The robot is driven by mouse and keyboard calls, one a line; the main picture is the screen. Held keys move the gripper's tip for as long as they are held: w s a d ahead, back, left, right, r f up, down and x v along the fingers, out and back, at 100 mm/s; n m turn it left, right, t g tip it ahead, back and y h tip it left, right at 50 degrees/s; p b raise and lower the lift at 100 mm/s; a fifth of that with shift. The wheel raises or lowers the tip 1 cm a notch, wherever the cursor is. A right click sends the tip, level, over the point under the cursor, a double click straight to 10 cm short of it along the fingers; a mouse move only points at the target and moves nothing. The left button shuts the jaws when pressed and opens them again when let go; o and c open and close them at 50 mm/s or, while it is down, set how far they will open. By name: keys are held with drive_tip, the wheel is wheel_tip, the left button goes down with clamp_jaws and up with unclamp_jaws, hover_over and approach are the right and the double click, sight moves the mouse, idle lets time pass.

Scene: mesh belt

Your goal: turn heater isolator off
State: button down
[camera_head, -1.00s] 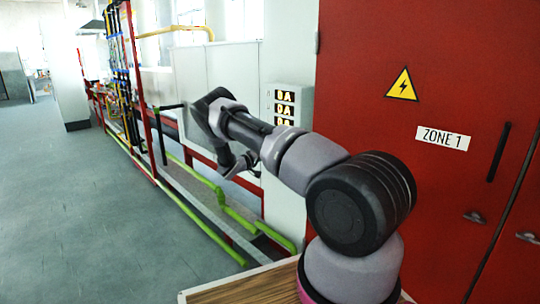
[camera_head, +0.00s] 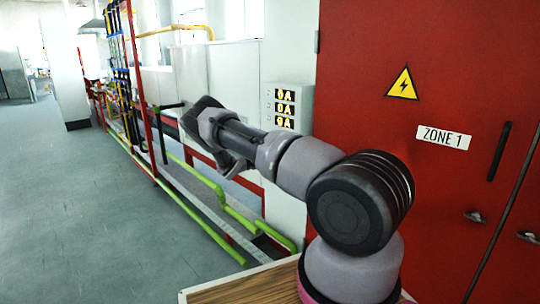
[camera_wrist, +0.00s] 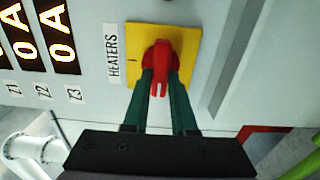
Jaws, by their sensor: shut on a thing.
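The heater isolator is a red rotary handle (camera_wrist: 160,58) on a square yellow plate (camera_wrist: 188,37), in the upper middle of the wrist view. A HEATERS label (camera_wrist: 113,54) sits to the plate's left, reading sideways. A small bar mark shows on the plate left of the handle. My gripper (camera_wrist: 160,84) is shut on the red handle, one green finger on each side. The handle's grip points down the picture, toward my palm. In the head view my wrist and hand hide the isolator, and the fingertips cannot be made out.
A grey panel with lit displays (camera_head: 285,108) is beside my forearm; the displays also show in the wrist view (camera_wrist: 58,35). A red ZONE 1 cabinet (camera_head: 400,190) stands at right. Green pipes (camera_head: 205,229) run low along the left. The floor (camera_head: 70,210) is clear.

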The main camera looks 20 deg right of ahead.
drive_tip(key=shift+a, duration=0.1)
drive_tip(key=c, duration=0.7)
unclamp_jaws()
drive_tip(key=v, duration=1)
drive_tip(key=shift+s+a, duration=0.1)
drive_tip(key=shift+a, duration=0.25)
